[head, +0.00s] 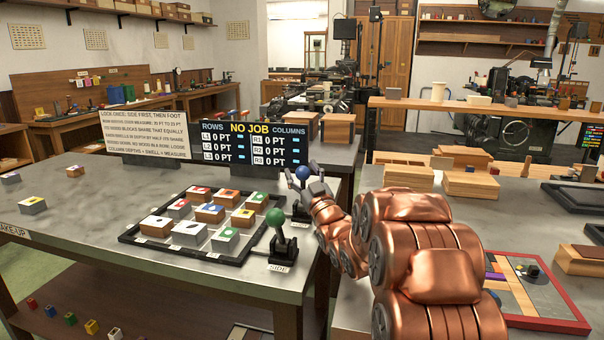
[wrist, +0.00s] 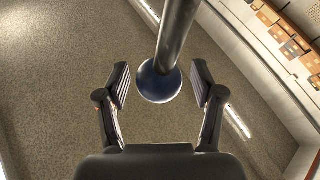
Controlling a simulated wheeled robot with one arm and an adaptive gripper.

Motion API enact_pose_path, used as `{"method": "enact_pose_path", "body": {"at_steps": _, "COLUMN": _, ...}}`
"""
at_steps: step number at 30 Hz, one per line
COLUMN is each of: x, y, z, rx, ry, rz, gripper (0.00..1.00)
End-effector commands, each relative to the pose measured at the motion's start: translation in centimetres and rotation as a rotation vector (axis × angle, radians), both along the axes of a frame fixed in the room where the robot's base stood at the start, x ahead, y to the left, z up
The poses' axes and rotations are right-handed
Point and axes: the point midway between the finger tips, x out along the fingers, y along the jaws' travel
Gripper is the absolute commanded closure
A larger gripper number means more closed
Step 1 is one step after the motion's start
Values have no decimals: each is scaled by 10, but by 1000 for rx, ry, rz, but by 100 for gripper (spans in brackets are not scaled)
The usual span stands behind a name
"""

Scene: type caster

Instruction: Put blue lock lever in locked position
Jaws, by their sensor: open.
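The blue lock lever's round knob (head: 302,172) stands at the back edge of the type frame, partly hidden by my gripper (head: 307,184). In the wrist view the dark blue knob (wrist: 157,84) lies between the two fingers of my gripper (wrist: 161,70), with a gap visible on each side. Its metal stem (wrist: 178,30) runs to the top of the picture. My gripper is open and holds nothing. The lever's base is mostly hidden behind my gripper and arm in the head view.
A green-knobbed lever (head: 275,218) stands near, on a base marked SIDE. The black frame (head: 150,252) holds several coloured type blocks. A NO JOB display (head: 254,143) and an instruction sign (head: 144,134) stand behind.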

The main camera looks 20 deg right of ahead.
Motion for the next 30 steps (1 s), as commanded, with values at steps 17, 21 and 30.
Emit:
{"method": "enact_pose_path", "body": {"at_steps": 17, "x": -1, "y": 2, "z": 77, "rx": -4, "ry": -7, "rz": 2, "gripper": 33}}
{"method": "enact_pose_path", "body": {"at_steps": 21, "x": 0, "y": 2, "z": 93, "rx": -2, "ry": -2, "rz": 1, "gripper": 33}}
{"method": "enact_pose_path", "body": {"at_steps": 30, "x": 0, "y": 1, "z": 99, "rx": 1, "ry": 0, "rz": 1, "gripper": 33}}
